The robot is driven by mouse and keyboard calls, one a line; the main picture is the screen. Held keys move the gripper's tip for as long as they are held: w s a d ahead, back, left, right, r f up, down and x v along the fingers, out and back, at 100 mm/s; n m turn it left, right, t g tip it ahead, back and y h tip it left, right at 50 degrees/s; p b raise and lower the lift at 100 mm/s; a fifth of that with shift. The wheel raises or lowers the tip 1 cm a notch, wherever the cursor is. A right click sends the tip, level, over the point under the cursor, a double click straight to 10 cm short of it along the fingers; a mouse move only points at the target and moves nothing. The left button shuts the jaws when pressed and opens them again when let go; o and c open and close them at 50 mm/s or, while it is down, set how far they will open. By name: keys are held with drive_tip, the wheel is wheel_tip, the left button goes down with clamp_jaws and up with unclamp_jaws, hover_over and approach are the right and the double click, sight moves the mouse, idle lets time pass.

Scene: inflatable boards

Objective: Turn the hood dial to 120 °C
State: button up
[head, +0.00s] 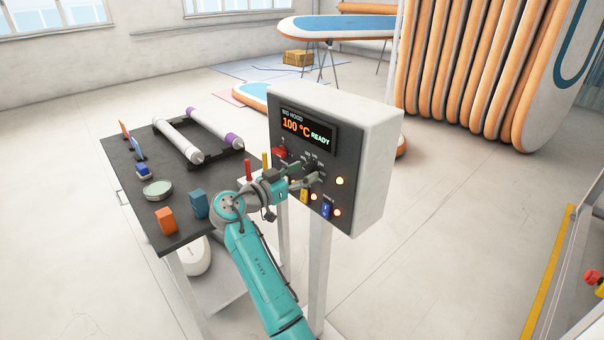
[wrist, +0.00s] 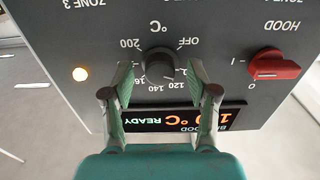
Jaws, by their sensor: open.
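The hood dial (wrist: 158,64) is a round dark knob on the grey panel, with a printed scale from OFF to 200 °C that appears upside down in the wrist view. Its pointer is too small to read. My gripper (wrist: 160,72) is open, with one finger on each side of the dial and apparent gaps to it. In the head view my gripper (head: 304,176) is at the panel front and partly hides the dial. The display (head: 305,131) above reads BIG HOOD, 100 °C, READY. The display also shows in the wrist view (wrist: 180,118), partly covered by my gripper.
A red HOOD switch (wrist: 275,68) is beside the dial. A lit lamp (wrist: 81,73) is on its other side. The control box (head: 376,150) stands by a dark table (head: 178,187) holding white rolls (head: 177,139) and small blocks. Stacked boards (head: 490,70) stand behind.

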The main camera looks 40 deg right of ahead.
clamp_jaws()
drive_tip(key=shift+m, duration=0.4)
drive_tip(key=m, duration=0.3)
drive_tip(key=shift+m, duration=2)
unclamp_jaws()
